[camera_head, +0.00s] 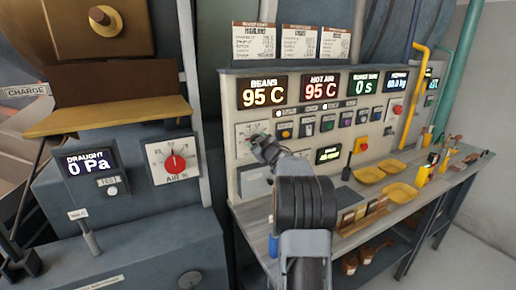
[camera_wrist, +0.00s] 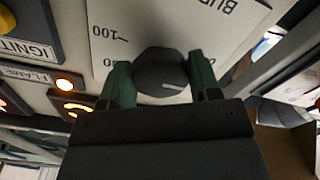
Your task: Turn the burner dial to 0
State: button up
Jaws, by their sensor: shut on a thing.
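The burner dial is a dark round knob (camera_wrist: 160,72) with a short pale pointer mark, in the middle of the wrist view. It sits on a pale scale plate (camera_wrist: 150,28) that reads upside down there, with "100" at its left. The pointer mark faces right and slightly down, on the side away from the "100". My gripper (camera_wrist: 160,82) has its two green fingers on either side of the knob, shut on it. In the head view my gripper (camera_head: 262,148) reaches the left part of the control panel (camera_head: 285,160) and hides the knob.
An ignition button (camera_wrist: 5,18) and a lit flame lamp (camera_wrist: 64,84) are beside the plate. A bench (camera_head: 390,205) with yellow trays (camera_head: 400,191) extends right. Another dial, red and marked AIR % (camera_head: 175,163), is on the machine at left.

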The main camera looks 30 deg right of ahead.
jog(key=shift+n+b, duration=0.55)
jog(key=shift+n, duration=0.55)
jog(key=o, duration=0.9)
jog(key=shift+s, duration=0.1)
jog(key=s+a+b, duration=0.2)
jog(key=s, duration=1.1)
jog(key=shift+s+b, duration=0.3)
jog(key=shift+b, duration=0.1)
